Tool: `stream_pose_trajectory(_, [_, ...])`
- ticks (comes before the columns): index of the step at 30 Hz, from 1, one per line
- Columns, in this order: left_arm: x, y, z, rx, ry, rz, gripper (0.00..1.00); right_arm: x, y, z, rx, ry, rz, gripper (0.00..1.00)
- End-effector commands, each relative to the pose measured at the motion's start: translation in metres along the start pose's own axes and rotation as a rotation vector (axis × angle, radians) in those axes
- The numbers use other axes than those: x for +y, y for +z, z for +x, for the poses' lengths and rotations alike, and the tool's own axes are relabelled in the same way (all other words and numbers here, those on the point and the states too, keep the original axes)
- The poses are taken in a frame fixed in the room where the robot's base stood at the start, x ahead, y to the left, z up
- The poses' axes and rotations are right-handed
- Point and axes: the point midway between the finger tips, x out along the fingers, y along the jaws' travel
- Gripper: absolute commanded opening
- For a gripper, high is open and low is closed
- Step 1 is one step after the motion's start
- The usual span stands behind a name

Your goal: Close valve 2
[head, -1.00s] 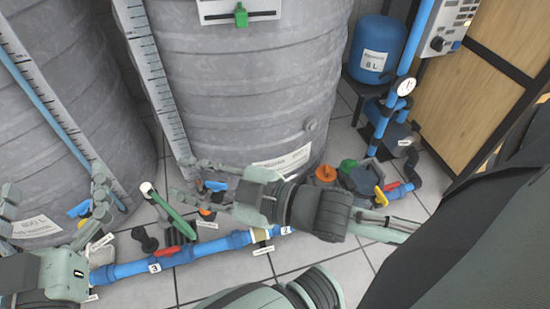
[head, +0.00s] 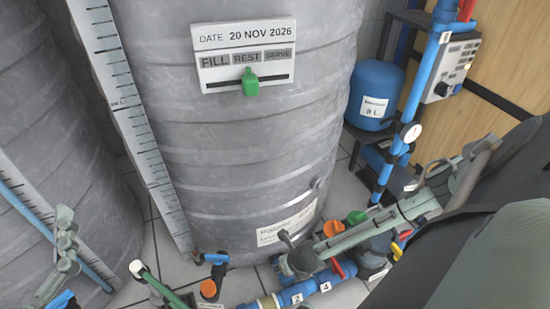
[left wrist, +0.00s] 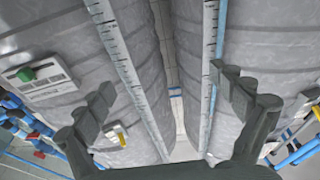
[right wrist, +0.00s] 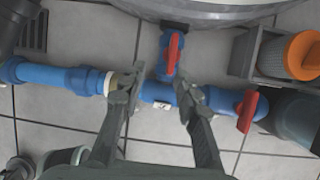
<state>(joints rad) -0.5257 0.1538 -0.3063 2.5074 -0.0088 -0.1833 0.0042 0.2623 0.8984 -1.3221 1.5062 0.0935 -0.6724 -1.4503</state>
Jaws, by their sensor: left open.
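A blue pipe (head: 285,299) runs along the floor before the large grey tank, with white tags "2" (head: 296,298) and "4" (head: 326,287). In the right wrist view, a red handle (right wrist: 173,52) lies along the short blue branch toward the tank. Another red handle (right wrist: 248,110) sits at the pipe's right end, also in the head view (head: 337,268). The tag (right wrist: 162,106) is unreadable there, so which handle is valve 2's is uncertain. My right gripper (right wrist: 156,92) is open over the pipe, below the branch handle, apparently empty. My left gripper (left wrist: 165,95) is open and empty, facing the tanks.
An orange-capped fitting (right wrist: 302,55) in a grey holder stands right of the branch. The blue tank (head: 375,95) stands behind. Tiled floor below the pipe looks clear.

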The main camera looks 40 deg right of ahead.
Motion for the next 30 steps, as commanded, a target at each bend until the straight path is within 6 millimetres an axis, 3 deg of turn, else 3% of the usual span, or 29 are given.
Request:
stream_pose_trajectory(4, [0.002, -0.005, 0.000, 0.030, 0.003, -0.004, 0.95, -0.018, 0.003, 0.012, -0.003, -0.050, -0.077, 0.32])
stream_pose_trajectory(11, [0.009, -0.037, -0.004, 0.217, 0.017, -0.027, 0.95, -0.019, 0.002, 0.038, -0.003, -0.050, -0.077, 0.32])
stream_pose_trajectory(18, [0.003, -0.070, -0.015, 0.453, 0.006, -0.013, 0.95, -0.021, 0.002, 0.074, -0.003, -0.049, -0.076, 0.32])
stream_pose_trajectory(30, [0.001, -0.085, -0.022, 0.549, 0.003, -0.008, 0.95, -0.022, 0.003, 0.085, -0.002, -0.048, -0.075, 0.32])
